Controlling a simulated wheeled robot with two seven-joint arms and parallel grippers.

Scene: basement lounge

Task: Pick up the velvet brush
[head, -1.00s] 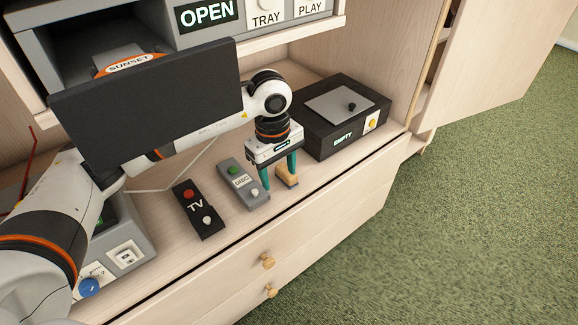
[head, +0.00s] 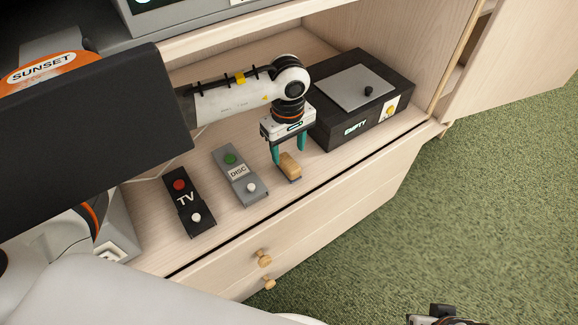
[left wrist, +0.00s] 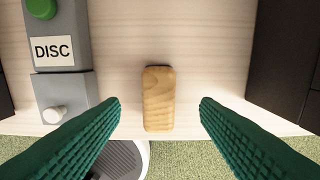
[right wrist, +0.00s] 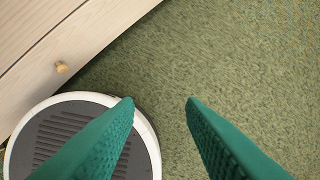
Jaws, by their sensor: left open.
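The velvet brush (head: 290,164), a small light-wood block with a dark underside, lies on the cabinet shelf near its front edge. In the left wrist view the brush (left wrist: 158,98) sits between the two fingers, with a gap on each side. My left gripper (head: 289,152) is open and points down over the brush, its green fingers not closed on it. My right gripper (right wrist: 160,102) is open and empty above the green carpet, its fingertips apart.
The grey DISC remote (head: 240,178) and black TV remote (head: 188,203) lie left of the brush. A black EMPTY box (head: 362,105) stands close to the right. Drawer knobs (head: 263,258) stick out below the shelf edge. The carpet (head: 480,210) at right is clear.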

